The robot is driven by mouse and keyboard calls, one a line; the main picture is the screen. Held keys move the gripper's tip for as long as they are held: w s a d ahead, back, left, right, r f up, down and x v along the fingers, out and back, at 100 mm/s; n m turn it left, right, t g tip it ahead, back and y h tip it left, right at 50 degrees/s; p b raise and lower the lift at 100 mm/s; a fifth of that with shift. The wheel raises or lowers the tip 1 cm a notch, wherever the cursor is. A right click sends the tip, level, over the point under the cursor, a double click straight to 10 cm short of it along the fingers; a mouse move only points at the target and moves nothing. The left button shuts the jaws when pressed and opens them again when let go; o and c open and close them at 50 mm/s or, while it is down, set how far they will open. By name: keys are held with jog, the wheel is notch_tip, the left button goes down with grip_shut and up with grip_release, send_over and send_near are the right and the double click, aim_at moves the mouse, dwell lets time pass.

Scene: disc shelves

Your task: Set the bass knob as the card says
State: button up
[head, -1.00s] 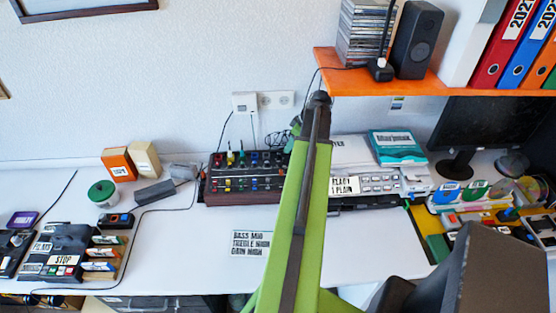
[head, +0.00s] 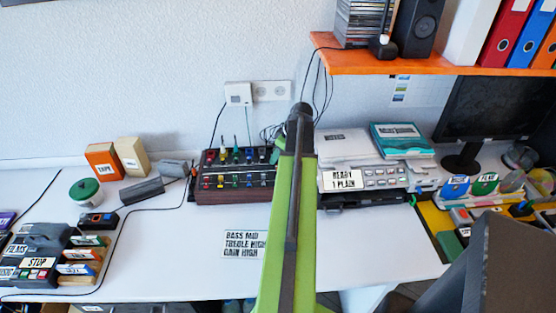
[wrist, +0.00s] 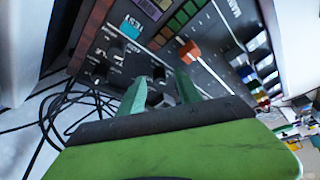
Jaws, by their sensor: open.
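The card (head: 245,243) lies on the white desk in the head view and reads "BASS MID, TREBLE HIGH, GAIN HIGH". The dark mixer (head: 234,184) with rows of coloured knobs stands behind it, its right end beside my arm. In the wrist view, my gripper (wrist: 160,92) is open with two green fingers over a dark panel (wrist: 215,72) with several knobs. A dark knob (wrist: 157,99) shows between the fingers, partly hidden; contact cannot be told. An orange-red knob (wrist: 190,52) is just beyond the fingertips. I cannot read which knob is bass.
Black cables (wrist: 55,115) lie beside the panel. A printer (head: 385,178) stands right of my arm, under an orange shelf (head: 440,66). Boxes (head: 103,160) and a label machine (head: 38,258) are at left.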

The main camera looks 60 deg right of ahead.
grip_shut()
jog(key=shift+s+a+m, duration=0.1)
jog(key=shift+m, duration=0.3)
jog(key=m+h, duration=0.1)
jog(key=m, duration=0.2)
jog(key=shift+a+m+h, duration=0.15)
jog(key=shift+m+h, duration=0.15)
jog(key=m+g+h, duration=0.1)
jog(key=m, duration=0.4)
jog(key=shift+g+h, duration=0.4)
jog(key=m, duration=0.2)
jog(key=m+g, duration=0.1)
jog(key=m, duration=0.2)
jog(key=shift+w+a+m+g+h, duration=0.1)
jog(key=shift+w+m+g+h, duration=0.15)
jog(key=shift+m+g+h, duration=0.15)
jog(key=shift+m+g, duration=0.9)
jog(key=shift+m, duration=1.4)
